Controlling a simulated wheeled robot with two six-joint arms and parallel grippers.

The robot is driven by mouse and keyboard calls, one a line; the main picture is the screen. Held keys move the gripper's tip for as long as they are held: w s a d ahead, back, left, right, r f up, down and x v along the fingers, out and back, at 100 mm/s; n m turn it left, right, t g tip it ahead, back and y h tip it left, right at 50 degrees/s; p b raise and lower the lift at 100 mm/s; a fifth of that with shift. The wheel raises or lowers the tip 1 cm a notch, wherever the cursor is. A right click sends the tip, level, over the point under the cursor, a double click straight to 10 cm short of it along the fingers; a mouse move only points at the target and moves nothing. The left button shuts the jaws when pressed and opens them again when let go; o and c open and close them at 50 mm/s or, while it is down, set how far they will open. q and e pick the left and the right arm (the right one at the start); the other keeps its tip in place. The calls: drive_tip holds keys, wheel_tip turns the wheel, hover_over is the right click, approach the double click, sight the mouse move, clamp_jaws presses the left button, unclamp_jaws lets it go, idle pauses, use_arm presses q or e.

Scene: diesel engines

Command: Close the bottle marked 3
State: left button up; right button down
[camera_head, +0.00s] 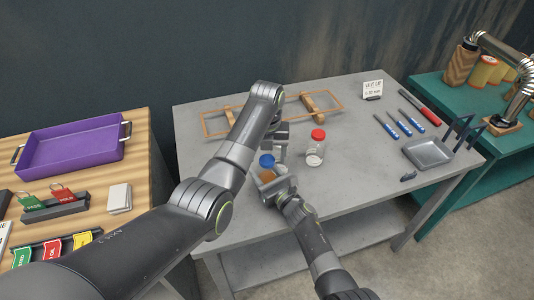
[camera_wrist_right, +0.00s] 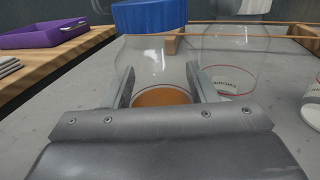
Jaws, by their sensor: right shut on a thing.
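A clear bottle with orange-brown contents (camera_head: 268,177) and a blue cap (camera_head: 267,160) stands near the table's left front. My right gripper (camera_head: 275,187) is shut on its body; in the right wrist view the jaws lie on both sides of the bottle (camera_wrist_right: 160,97). The blue cap (camera_wrist_right: 150,15) shows at the top of its neck; I cannot tell whether it is tight. My left gripper (camera_head: 281,148) hangs just behind and right of the cap; its jaw opening is unclear. A clear bottle with a red cap (camera_head: 318,134) stands to the right. No number is readable.
A wooden frame (camera_head: 325,106) lies at the table's back. Several screwdrivers (camera_head: 404,122), a grey tray (camera_head: 428,153) and a small sign (camera_head: 373,88) are at the right. A purple tray (camera_head: 70,150) sits on the left wooden table. The grey table's front right is mostly clear.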

drive_tip(key=shift+f, duration=0.1)
use_arm(q)
wheel_tip(320, 180, up, 8)
drive_tip(key=shift+f, duration=0.25)
idle(0.4)
use_arm(e)
drive_tip(key=c, duration=0.5)
unclamp_jaws()
drive_tip(key=p+v, duration=0.1)
drive_tip(key=v, duration=0.8)
drive_tip(key=shift+s+p, duration=0.1)
drive_tip(key=shift+p, duration=0.3)
use_arm(q)
drive_tip(key=shift+r+b, duration=0.35)
drive_tip(key=shift+r, duration=0.15)
use_arm(e)
drive_tip(key=v, duration=0.8)
drive_tip(key=shift+s+d, duration=0.1)
